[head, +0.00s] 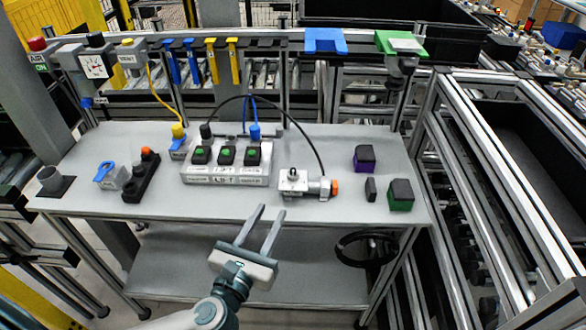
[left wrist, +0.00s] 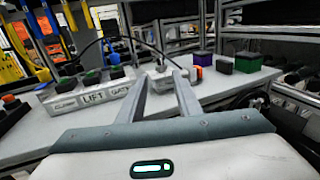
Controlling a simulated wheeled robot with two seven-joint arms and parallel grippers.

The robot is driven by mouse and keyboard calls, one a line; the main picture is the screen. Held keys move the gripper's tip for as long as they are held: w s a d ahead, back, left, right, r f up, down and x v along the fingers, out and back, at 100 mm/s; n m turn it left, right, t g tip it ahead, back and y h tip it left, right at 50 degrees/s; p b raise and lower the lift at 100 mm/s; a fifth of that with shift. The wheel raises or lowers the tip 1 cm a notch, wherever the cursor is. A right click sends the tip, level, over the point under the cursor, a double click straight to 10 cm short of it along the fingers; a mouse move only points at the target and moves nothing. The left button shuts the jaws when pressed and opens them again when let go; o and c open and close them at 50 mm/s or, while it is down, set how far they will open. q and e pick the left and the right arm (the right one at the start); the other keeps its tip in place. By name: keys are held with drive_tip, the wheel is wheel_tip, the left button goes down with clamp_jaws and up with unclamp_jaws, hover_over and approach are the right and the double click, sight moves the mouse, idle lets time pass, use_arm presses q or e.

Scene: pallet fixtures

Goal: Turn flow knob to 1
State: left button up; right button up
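No label reading "flow" is legible, so I cannot tell for sure which part is the flow knob. A grey metal fitting (head: 293,181) with an orange knob (head: 335,187) on its right end sits on the table; the knob also shows in the left wrist view (left wrist: 198,72). A white dial panel (head: 96,66) with a black top stands at the back left. My left gripper (head: 271,210) is open and empty at the table's front edge, near the fitting and apart from it. Its spread fingers (left wrist: 161,76) point toward the fitting. My right gripper is not in view.
A white control box (head: 226,180) with three green-topped black switches stands left of the fitting, a black cable arching between them. The table front (head: 210,205) is clear.

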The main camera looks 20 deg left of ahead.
sight(292, 172)
use_arm(q)
drive_tip(key=w+p, duration=0.1)
drive_tip(key=w, duration=0.4)
drive_tip(key=w+p, duration=0.1)
drive_tip(key=w, duration=0.4)
drive_tip(key=w+p, duration=0.2)
drive_tip(key=w, duration=0.3)
drive_tip(key=shift+w+d, duration=0.25)
drive_tip(key=shift+w, duration=0.4)
clamp_jaws()
